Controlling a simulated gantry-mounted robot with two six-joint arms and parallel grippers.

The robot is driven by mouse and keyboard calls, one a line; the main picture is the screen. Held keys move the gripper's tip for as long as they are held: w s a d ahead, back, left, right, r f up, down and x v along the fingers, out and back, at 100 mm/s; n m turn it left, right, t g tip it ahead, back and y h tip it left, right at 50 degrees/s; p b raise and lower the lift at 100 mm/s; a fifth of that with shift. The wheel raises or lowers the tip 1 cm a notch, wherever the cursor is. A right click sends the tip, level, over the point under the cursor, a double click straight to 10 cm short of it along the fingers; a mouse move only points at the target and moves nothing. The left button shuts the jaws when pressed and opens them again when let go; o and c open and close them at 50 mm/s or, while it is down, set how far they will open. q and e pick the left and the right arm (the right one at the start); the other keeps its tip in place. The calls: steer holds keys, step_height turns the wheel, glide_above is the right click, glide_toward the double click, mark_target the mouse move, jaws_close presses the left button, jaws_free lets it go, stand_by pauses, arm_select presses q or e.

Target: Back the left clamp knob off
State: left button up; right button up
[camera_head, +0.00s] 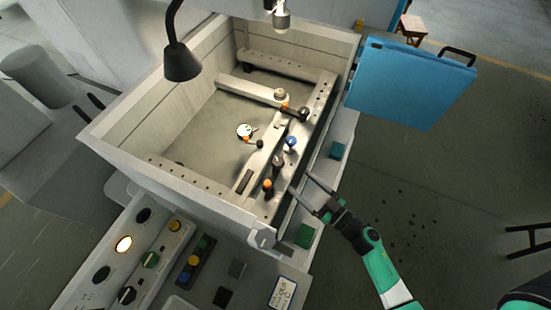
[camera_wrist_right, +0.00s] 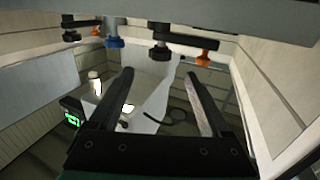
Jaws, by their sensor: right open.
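Inside the open machine tank, a rail (camera_head: 322,95) on the right carries several clamp knobs. An orange knob (camera_head: 268,185) is at the near end, with a dark knob (camera_head: 277,160) and a blue knob (camera_head: 291,143) farther along. A black-ended lever (camera_head: 303,114) is beyond them. Which one belongs to the left clamp I cannot tell. My right gripper (camera_head: 300,181) is open and empty beside the tank's right wall, right of the orange knob. In the right wrist view, its fingers (camera_wrist_right: 158,82) are apart below the blue (camera_wrist_right: 114,42), dark (camera_wrist_right: 159,53) and orange (camera_wrist_right: 203,58) knobs, touching none.
A white round part (camera_head: 244,130) and another black-ended lever (camera_head: 259,144) are inside the tank (camera_head: 205,198). A black gooseneck lamp (camera_head: 181,63) hangs over its far left. A blue door panel (camera_head: 412,85) stands open at right. The control panel (camera_head: 150,262) is in front.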

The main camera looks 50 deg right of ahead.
mark_target(282, 166)
steer(key=w, duration=0.3)
steer(key=w+b, duration=0.1)
steer(key=w, duration=0.3)
steer(key=w+b, duration=0.1)
steer(key=w, duration=0.3)
steer(key=shift+w+d, duration=0.2)
steer(key=shift+d, duration=0.05)
